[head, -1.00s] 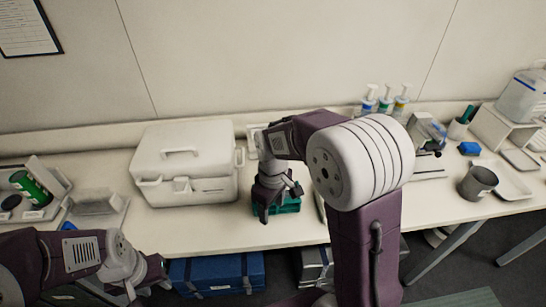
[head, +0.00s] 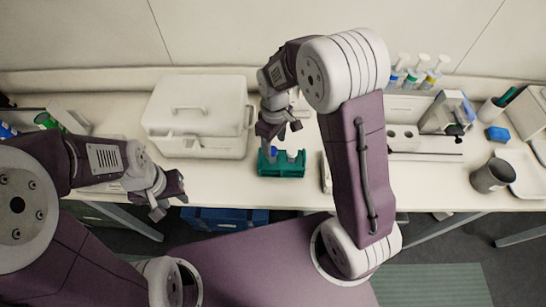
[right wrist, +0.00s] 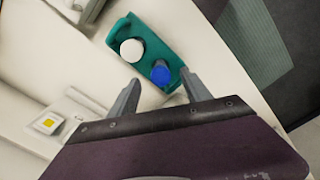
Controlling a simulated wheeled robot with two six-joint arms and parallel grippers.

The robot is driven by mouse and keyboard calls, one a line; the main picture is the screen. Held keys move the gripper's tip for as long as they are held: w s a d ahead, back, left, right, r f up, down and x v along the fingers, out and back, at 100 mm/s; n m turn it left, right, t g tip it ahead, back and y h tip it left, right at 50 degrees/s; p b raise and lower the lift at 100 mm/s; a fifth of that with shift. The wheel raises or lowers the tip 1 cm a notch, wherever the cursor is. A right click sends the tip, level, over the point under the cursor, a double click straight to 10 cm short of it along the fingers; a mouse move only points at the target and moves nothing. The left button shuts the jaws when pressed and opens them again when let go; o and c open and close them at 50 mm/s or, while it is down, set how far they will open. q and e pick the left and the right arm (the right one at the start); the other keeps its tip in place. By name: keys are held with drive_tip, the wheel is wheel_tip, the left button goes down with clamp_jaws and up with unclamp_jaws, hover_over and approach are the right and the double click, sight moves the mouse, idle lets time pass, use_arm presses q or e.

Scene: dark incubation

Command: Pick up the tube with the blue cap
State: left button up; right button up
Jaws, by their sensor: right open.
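The blue-capped tube (head: 271,154) stands in a green rack (head: 282,171) on the bench, beside a white-capped tube (head: 292,155). In the right wrist view the blue cap (right wrist: 160,75) shows from above, with the white cap (right wrist: 132,50) next to it in the rack (right wrist: 148,38). My right gripper (head: 280,131) is open and empty above the rack. In the right wrist view its fingers (right wrist: 160,95) are spread, with the blue cap just beyond the gap between them. My left gripper (head: 171,199) is open and empty in front of the bench edge, away from the rack.
A white lidded box (head: 197,118) stands left of the rack. A blue case (head: 225,219) is below the bench.

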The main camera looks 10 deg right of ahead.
sight(273, 149)
drive_tip(key=shift+w+d+f, duration=0.1)
drive_tip(key=shift+w+f, duration=0.05)
drive_tip(key=shift+f, duration=0.2)
drive_tip(key=f, duration=0.1)
drive_tip(key=f+p, duration=0.1)
drive_tip(key=f, duration=0.2)
drive_tip(key=shift+w+a+f, duration=0.1)
drive_tip(key=shift+a+f, duration=0.2)
drive_tip(key=shift+a, duration=0.1)
drive_tip(key=shift+w+d+f, duration=0.15)
clamp_jaws()
